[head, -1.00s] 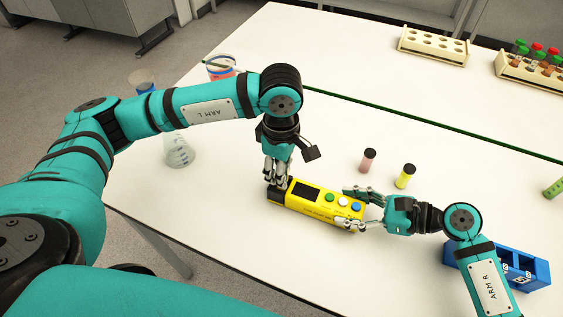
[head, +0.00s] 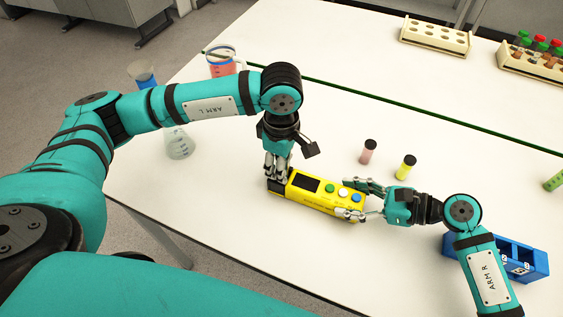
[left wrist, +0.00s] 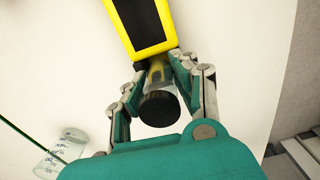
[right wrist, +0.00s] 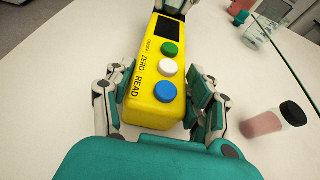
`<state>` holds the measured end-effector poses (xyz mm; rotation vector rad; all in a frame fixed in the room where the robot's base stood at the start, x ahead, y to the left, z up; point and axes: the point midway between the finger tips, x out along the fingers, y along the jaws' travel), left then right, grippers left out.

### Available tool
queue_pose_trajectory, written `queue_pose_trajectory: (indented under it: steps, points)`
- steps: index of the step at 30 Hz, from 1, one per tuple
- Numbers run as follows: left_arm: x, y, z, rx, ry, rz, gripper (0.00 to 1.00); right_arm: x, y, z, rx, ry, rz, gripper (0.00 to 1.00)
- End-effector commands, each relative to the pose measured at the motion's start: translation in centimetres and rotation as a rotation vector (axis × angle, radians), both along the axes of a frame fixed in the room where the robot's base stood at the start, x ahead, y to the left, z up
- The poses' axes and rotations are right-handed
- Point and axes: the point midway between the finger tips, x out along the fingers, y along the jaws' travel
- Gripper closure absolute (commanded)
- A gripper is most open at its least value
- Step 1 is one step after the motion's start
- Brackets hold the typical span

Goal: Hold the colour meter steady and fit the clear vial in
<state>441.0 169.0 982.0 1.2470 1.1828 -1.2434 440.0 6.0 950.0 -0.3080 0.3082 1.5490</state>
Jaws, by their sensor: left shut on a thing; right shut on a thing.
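The yellow colour meter (head: 315,193) lies on the white table, its dark screen and green, white and blue buttons facing up. My right gripper (head: 362,202) is shut on its button end, with fingers on both sides, as the right wrist view shows (right wrist: 160,112). My left gripper (head: 277,172) points down at the meter's dark far end. In the left wrist view it is shut on the clear vial (left wrist: 156,78), whose black cap (left wrist: 159,108) faces the camera. The vial is at the meter's end; its lower part is hidden, so I cannot tell how deep it sits.
A pink vial (head: 367,154) and a yellow vial (head: 405,169) stand just behind my right gripper. A blue compartment box (head: 540,264) is at the right. A flask (head: 179,145) and beakers stand at the left; racks (head: 436,41) are at the back.

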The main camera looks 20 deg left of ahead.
Motion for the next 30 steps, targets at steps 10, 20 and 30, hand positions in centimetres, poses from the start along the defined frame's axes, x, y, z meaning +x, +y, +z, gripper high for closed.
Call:
queue_pose_trajectory:
  steps: [10,20,30]
  points:
    - [0.0,0.0,-0.7,0.000,0.002,-0.001,1.00,0.0,0.0,-0.1,-0.001,0.001,0.001,0.93]
    - [0.0,0.0,0.0,0.000,0.001,-0.001,1.00,-0.1,0.0,0.0,0.000,0.002,0.001,0.93]
    - [0.0,0.0,0.5,0.000,0.001,-0.001,1.00,0.0,0.0,0.0,0.000,0.001,0.001,0.93]
